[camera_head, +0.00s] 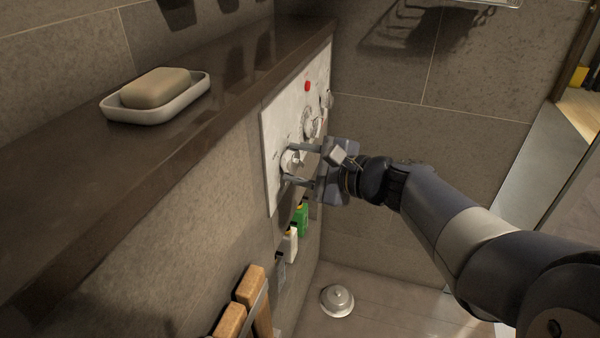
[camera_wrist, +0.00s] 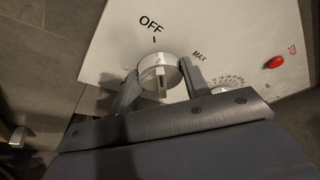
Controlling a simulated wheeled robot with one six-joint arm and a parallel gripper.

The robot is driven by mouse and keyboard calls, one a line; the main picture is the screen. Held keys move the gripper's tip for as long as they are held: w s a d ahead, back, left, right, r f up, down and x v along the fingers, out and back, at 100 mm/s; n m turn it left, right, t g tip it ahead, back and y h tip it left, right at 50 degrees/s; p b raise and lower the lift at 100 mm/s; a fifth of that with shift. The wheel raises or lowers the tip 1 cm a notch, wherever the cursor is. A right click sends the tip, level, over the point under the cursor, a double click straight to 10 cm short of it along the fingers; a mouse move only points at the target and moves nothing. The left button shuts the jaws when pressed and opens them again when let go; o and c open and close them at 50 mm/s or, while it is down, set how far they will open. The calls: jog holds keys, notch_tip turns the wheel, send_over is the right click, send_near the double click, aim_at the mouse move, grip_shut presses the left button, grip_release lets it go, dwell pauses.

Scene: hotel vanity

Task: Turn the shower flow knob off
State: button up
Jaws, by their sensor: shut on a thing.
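The shower flow knob (camera_head: 290,161) is a round silvery-white knob on the near end of a pale control panel (camera_head: 271,127). In the wrist view the knob (camera_wrist: 155,66) has a raised bar across its face. The word OFF (camera_wrist: 150,22) with a tick is printed above it, and MAX (camera_wrist: 200,55) is to its upper right. I cannot tell for certain which mark the knob points to. My gripper (camera_head: 288,165) is shut on the knob, with one finger on each side; both fingers also show in the wrist view (camera_wrist: 160,80). The fingers partly hide the knob's lower edge.
A second dial (camera_head: 311,123) and a red button (camera_head: 307,86) are farther along the panel. A dark ledge (camera_head: 215,95) with a soap dish (camera_head: 175,108) runs above it. Small bottles (camera_head: 301,218) and wooden-handled items (camera_head: 250,286) are below. A metal drain (camera_head: 337,300) is on the floor.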

jog(key=shift+r+b, duration=0.2)
jog(key=shift+b, duration=0.2)
jog(key=o, duration=1)
jog(key=shift+f, duration=0.1)
jog(key=shift+d, duration=0.1)
jog(key=p+v, duration=0.2)
jog(key=v, duration=0.8)
jog(key=shift+s+d, duration=0.15)
jog(key=shift+s, duration=0.2)
jog(key=b+x, duration=0.2)
jog(key=x, duration=0.7)
jog(key=shift+w+a+f, duration=0.15)
jog(key=shift+w+a, duration=0.1)
jog(key=shift+w, duration=0.05)
jog(key=shift+w+a, duration=0.4)
